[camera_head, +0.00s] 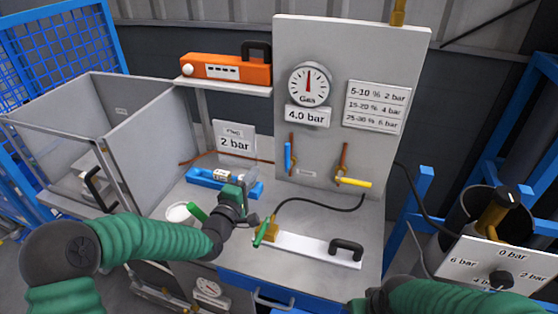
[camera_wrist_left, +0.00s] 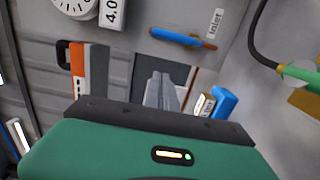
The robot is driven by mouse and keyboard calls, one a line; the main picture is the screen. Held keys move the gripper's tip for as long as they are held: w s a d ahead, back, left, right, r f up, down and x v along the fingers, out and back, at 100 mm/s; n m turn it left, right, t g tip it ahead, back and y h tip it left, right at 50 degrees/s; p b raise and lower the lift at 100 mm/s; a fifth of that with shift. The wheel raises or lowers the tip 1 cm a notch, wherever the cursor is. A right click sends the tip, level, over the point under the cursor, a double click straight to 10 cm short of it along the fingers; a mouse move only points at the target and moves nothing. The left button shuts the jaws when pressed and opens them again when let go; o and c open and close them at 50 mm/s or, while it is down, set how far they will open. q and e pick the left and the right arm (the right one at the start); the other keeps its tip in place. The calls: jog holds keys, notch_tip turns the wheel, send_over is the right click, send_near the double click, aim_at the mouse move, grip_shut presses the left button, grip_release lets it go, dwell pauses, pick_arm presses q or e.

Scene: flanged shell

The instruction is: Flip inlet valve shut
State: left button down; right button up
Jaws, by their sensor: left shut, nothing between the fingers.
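The inlet valve has a blue handle (camera_head: 288,158) on the upright panel, hanging vertically in line with its short copper pipe. The handle also shows at the top of the left wrist view (camera_wrist_left: 176,36), beside a label reading "Inlet" (camera_wrist_left: 214,24). My left gripper (camera_head: 251,177) is in front of the panel, left of and lower than the blue handle, apart from it. Its grey fingers (camera_wrist_left: 160,90) are shut and empty. A green forearm of my right arm shows at the lower right; its fingers are out of view.
A yellow valve handle (camera_head: 355,183) lies horizontal to the right on the panel. The gauge (camera_head: 309,86) hangs above a "4.0 bar" sign.

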aim_at(288, 156)
pick_arm(q)
jog(key=w+d, duration=0.7)
jog(key=w, duration=0.1)
jog(key=shift+w+p, duration=0.4)
jog(key=shift+p, duration=0.05)
pick_arm(e)
jog(key=shift+a+r, duration=0.3)
jog(key=shift+r, duration=0.25)
pick_arm(q)
jog(key=shift+f, duration=0.1)
